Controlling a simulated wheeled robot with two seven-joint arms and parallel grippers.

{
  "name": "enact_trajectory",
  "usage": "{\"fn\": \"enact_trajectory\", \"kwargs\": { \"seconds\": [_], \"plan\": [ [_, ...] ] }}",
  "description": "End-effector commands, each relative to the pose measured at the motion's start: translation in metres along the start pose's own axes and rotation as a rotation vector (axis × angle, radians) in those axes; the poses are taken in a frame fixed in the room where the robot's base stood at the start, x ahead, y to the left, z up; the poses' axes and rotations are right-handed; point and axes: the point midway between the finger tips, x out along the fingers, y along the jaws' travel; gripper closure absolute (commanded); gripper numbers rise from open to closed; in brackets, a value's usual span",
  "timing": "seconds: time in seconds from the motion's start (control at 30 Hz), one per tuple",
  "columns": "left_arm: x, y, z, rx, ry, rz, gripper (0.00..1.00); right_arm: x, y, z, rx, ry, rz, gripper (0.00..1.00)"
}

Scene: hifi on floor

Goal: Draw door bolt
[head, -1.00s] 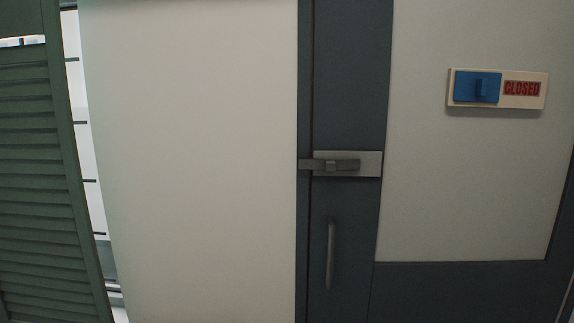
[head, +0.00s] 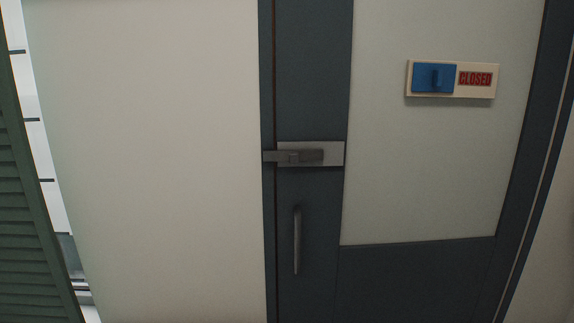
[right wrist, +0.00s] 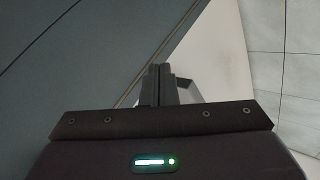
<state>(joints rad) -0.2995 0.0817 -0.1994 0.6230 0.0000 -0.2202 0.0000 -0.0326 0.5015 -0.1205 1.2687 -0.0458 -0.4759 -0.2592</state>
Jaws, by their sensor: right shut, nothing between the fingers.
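The grey door bolt (head: 306,156) sits on a light metal plate (head: 335,153) on the dark blue-grey door frame in the head view. Its bar reaches left across the seam onto the neighbouring frame strip. The door (head: 311,110) looks closed, with a vertical handle (head: 297,241) below the bolt. My right gripper (right wrist: 159,70) shows in the right wrist view, its two dark fingers together and empty. Neither gripper shows in the head view, so the right gripper's place relative to the bolt cannot be told. My left gripper is in no view.
A sign with a blue slider (head: 434,78) and the red word CLOSED (head: 475,79) is on the door's pale panel. A green louvred shutter (head: 30,230) stands at the left edge. A pale panel (head: 150,160) lies left of the bolt.

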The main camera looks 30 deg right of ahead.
Motion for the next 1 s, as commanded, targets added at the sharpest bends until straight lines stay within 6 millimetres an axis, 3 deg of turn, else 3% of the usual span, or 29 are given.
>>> {"fn": "enact_trajectory", "kwargs": {
  "seconds": [0.03, 0.1, 0.17, 0.2, 0.3, 0.4, 0.5, 0.63, 1.0],
  "plan": [
    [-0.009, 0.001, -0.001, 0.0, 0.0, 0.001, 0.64, -0.021, 0.06, -0.043, -0.059, 0.056, 0.074, 1.0],
    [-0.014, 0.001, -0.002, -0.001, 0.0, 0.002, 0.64, -0.054, 0.126, -0.094, -0.141, 0.116, 0.167, 1.0],
    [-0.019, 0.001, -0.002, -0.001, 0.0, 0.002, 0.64, -0.09, 0.177, -0.137, -0.214, 0.165, 0.25, 1.0],
    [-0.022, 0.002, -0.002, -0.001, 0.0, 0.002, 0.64, -0.117, 0.208, -0.164, -0.264, 0.195, 0.306, 1.0],
    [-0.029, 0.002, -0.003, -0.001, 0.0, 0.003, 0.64, -0.189, 0.268, -0.224, -0.383, 0.255, 0.441, 1.0],
    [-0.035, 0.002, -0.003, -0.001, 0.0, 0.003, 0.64, -0.257, 0.304, -0.269, -0.488, 0.297, 0.556, 1.0],
    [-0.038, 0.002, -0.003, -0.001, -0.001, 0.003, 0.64, -0.309, 0.324, -0.297, -0.566, 0.322, 0.643, 1.0],
    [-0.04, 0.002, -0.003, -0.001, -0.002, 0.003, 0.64, -0.345, 0.332, -0.315, -0.622, 0.336, 0.704, 1.0],
    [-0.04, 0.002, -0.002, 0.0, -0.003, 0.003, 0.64, -0.352, 0.334, -0.319, -0.631, 0.34, 0.717, 1.0]
  ]
}}
